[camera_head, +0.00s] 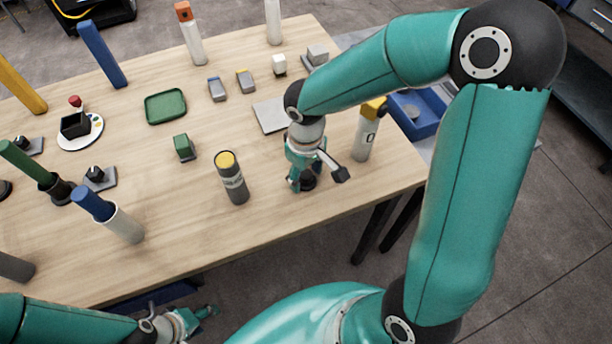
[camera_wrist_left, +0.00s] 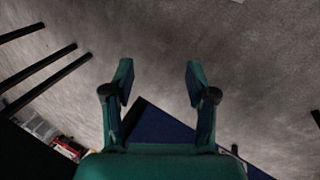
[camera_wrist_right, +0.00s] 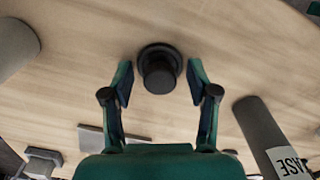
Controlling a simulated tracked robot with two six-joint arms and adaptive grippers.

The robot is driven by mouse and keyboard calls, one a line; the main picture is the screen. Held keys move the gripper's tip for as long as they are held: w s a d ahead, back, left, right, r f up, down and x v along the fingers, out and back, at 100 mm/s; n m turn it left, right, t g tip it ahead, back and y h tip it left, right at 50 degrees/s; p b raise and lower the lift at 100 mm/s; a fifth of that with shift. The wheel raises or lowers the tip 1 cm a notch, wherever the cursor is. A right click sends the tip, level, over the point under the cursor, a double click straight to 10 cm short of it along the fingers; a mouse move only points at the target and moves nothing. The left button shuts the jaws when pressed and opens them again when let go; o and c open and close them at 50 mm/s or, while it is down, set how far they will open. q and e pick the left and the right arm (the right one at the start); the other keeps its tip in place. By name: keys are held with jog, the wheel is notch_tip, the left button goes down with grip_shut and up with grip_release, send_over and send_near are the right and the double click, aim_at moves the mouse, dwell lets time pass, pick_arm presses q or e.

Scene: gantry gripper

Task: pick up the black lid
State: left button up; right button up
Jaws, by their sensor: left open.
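The black lid (camera_head: 308,181) lies on the wooden table near its front right edge, partly hidden by my right gripper (camera_head: 304,168). In the right wrist view the lid (camera_wrist_right: 158,68) is round with a raised knob and sits between and slightly beyond the two fingertips. My right gripper is open, with a visible gap between each finger and the knob. My left gripper (camera_head: 204,316) is open and empty, low in front of the table.
A dark grey cylinder with a yellow top (camera_head: 232,178) stands left of the lid. A white cylinder with a yellow cap (camera_head: 363,138) stands to the right. A flat grey plate (camera_head: 271,116) lies behind my right gripper. Bare table (camera_head: 200,240) lies to the front left.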

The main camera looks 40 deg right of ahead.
jog(key=c, duration=0.8)
